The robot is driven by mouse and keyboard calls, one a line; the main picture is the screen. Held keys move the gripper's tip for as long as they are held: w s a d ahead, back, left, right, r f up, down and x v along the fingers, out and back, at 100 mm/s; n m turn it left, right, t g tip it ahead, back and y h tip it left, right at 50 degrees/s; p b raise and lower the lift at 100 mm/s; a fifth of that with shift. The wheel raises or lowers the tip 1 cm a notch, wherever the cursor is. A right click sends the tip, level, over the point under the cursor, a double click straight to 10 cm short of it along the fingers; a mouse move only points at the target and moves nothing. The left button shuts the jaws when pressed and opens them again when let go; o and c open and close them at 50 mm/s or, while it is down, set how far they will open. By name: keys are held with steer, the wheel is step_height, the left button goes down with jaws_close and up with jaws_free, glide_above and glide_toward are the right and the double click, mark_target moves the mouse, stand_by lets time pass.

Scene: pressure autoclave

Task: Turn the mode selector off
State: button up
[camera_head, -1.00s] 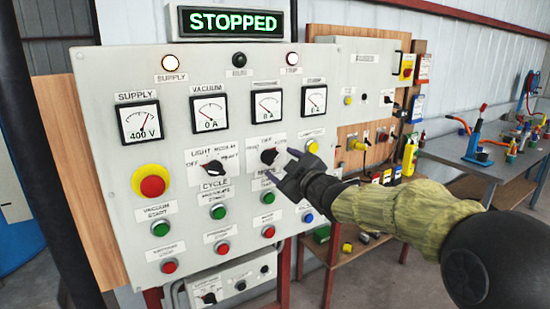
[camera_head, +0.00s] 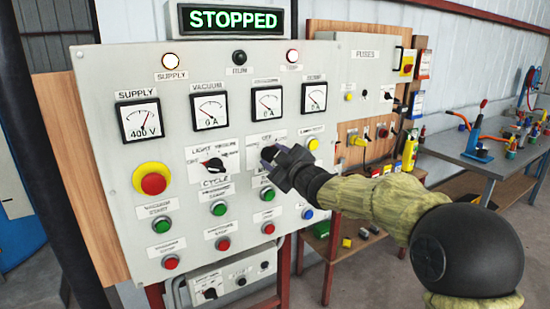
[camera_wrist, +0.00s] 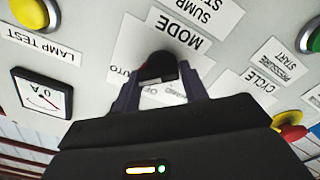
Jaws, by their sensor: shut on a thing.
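The mode selector is a black knob (camera_wrist: 158,67) on a white plate marked MODE, upside down in the wrist view. My gripper (camera_wrist: 157,82) has one finger on each side of the knob and is shut on it. AUTO shows in part on the plate, and lettering below the knob is partly covered by my gripper. I cannot tell which way the knob points. In the head view my gripper (camera_head: 269,160) is against the panel and covers the knob.
The grey control panel (camera_head: 110,80) carries gauges, lamps and buttons. A light selector (camera_head: 212,165) and a red emergency button (camera_head: 153,183) sit left of my gripper. A yellow lamp test button (camera_head: 313,144) is close on its right. The display (camera_head: 231,20) reads STOPPED.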

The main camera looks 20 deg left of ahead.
steer(key=shift+n+b, duration=0.4)
steer(key=shift+b, duration=0.1)
steer(key=n+b, duration=0.3)
steer(key=shift+n, duration=0.3)
steer(key=n+b, duration=0.1)
steer(key=n, duration=0.1)
steer(key=n+b, duration=0.2)
steer(key=n, duration=0.1)
steer(key=shift+s+a+r, duration=0.1)
steer(key=shift+s+r, duration=0.05)
steer(key=shift+n, duration=0.3)
steer(key=o, duration=0.9)
steer(key=shift+o, duration=0.2)
steer(key=b+v, duration=0.2)
steer(key=v, duration=1.5)
steer(key=shift+d, duration=0.25)
